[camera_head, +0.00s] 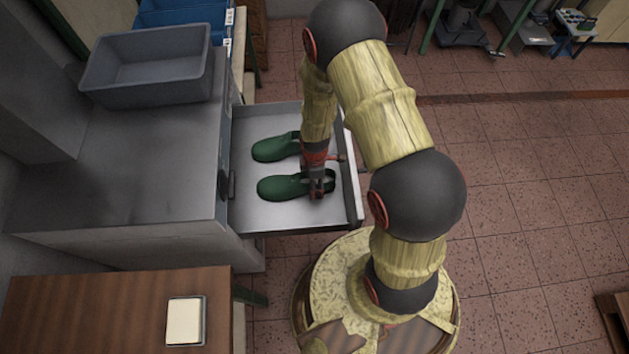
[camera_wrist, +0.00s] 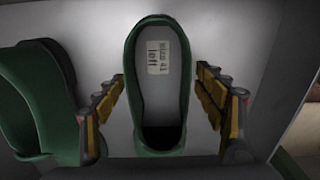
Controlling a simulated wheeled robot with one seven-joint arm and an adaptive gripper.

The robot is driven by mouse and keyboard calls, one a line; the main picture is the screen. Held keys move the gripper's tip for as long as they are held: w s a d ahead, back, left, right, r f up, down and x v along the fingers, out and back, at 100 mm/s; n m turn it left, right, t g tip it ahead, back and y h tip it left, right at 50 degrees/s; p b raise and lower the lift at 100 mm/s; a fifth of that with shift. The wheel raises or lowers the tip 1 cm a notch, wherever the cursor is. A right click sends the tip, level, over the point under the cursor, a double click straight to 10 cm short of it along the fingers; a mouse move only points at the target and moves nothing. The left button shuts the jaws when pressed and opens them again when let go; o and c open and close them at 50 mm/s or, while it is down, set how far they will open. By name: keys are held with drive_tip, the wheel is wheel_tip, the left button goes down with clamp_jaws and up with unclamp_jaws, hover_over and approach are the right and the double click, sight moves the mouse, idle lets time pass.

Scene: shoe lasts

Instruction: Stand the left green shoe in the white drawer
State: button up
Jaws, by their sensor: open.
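The left green shoe (camera_head: 283,188) stands sole down in the white drawer (camera_head: 260,218), the nearer of two green shoes in the head view. Its toe points left. In the wrist view, the left shoe (camera_wrist: 170,90) shows its insole and a label reading "left". My gripper (camera_head: 318,193) is over its heel end, open. In the wrist view, the fingers of my gripper (camera_wrist: 165,105) are on either side of the shoe, with visible gaps.
The drawer is pulled out from a grey metal counter (camera_head: 150,160) bearing a grey bin (camera_head: 150,65). A brown wooden table (camera_head: 100,315) with a small pale block (camera_head: 186,320) stands at lower left. Tiled floor (camera_head: 530,200) is open on the right.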

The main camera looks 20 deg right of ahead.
wheel_tip(320, 180, up, 35)
drive_tip(key=m+t+p, duration=0.3)
drive_tip(key=m+p, duration=0.1)
drive_tip(key=m, duration=0.2)
drive_tip(key=s+r+m+t, duration=0.2)
drive_tip(key=s+r+m, duration=0.6)
drive_tip(key=s+r, duration=0.5)
wheel_tip(320, 180, up, 5)
drive_tip(key=shift+s+a+m+t, duration=0.3)
drive_tip(key=shift+s+a+m, duration=0.05)
drive_tip(key=shift+s+m, duration=0.05)
drive_tip(key=shift+f, duration=0.1)
